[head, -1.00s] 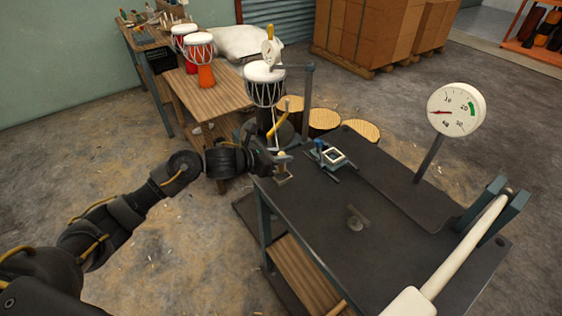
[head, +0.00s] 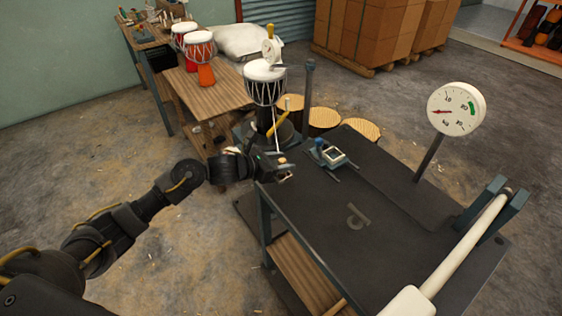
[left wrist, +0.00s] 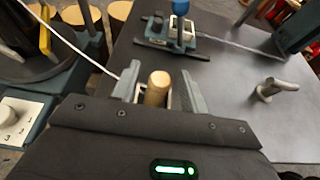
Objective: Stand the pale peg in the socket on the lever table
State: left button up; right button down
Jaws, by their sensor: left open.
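The pale peg (left wrist: 157,88) shows end-on in the left wrist view, standing between the two fingers of my left gripper (left wrist: 160,90). The gripper is open, with a gap on each side of the peg. In the head view the left gripper (head: 286,172) is at the near-left corner of the dark lever table (head: 310,215) and hides most of the peg. A blue fixture with a pale square top (head: 332,155) stands on the table to the right of the gripper; I cannot tell for sure that it is the socket. My right gripper is not in view.
A small grey metal piece (head: 356,216) is on the table's middle. A long pale lever (head: 465,245) runs along the right side, with a round gauge (head: 455,109) behind. A white-headed drum (head: 265,85) stands beyond the left gripper. The table front is mostly clear.

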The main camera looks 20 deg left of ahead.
pick_arm(q)
jog(key=shift+r, duration=0.25)
jog(key=b+v, duration=0.1)
jog(key=v, duration=1.1)
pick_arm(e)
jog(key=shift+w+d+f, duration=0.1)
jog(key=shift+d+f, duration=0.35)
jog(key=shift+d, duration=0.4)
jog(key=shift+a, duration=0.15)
